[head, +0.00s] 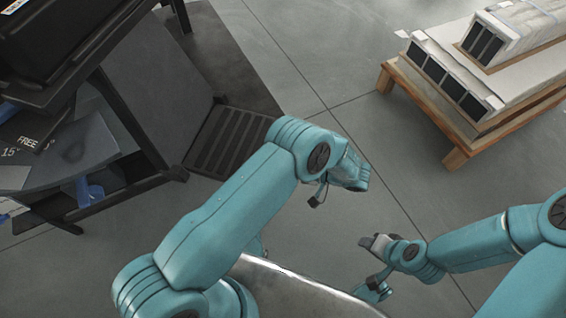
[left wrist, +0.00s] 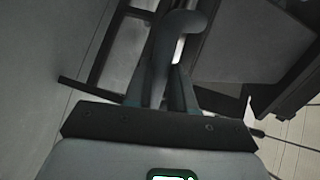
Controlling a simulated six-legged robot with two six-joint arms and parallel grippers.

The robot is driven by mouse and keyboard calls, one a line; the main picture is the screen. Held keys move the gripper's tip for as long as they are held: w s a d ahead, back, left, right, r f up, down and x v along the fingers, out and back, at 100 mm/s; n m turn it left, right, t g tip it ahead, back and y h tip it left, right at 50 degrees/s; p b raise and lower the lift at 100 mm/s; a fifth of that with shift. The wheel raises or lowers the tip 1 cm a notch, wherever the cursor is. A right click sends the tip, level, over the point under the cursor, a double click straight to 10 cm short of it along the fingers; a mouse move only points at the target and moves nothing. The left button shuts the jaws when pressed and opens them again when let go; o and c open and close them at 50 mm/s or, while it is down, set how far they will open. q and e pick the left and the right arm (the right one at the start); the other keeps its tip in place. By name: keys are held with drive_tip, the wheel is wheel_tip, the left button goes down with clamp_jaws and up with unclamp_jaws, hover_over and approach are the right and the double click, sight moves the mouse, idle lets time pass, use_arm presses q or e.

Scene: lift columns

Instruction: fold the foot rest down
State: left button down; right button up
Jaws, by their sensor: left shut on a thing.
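A black ribbed panel (head: 228,140), which looks like the foot rest, sticks out low beside the dark grey cabinet-like frame (head: 160,85) at the left of the head view. My left arm passes in front of its right end. In the left wrist view my left gripper (left wrist: 165,85) is shut on a grey curved piece (left wrist: 182,28) with a rounded, hooked top. I cannot tell whether this piece belongs to the foot rest. The left fingertips are hidden in the head view. My right gripper (head: 372,266) hangs over the floor at lower right, apart from everything; its jaw gap is unclear.
A wooden pallet (head: 458,152) with long white-edged boxes (head: 450,85) stands at upper right. A black bin (head: 60,35) and a shelf with blue-edged items (head: 70,150) are at left. The grey floor between frame and pallet is clear.

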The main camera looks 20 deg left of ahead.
use_arm(q)
drive_tip(key=shift+s+a+f, duration=0.1)
drive_tip(key=shift+f, duration=0.55)
use_arm(e)
drive_tip(key=shift+f, duration=0.1)
use_arm(q)
drive_tip(key=c, duration=1)
unclamp_jaws()
drive_tip(key=shift+f, duration=0.2)
drive_tip(key=shift+o, duration=0.2)
drive_tip(key=shift+r, duration=0.2)
use_arm(e)
drive_tip(key=shift+a, duration=0.1)
use_arm(q)
drive_tip(key=shift+r, duration=0.1)
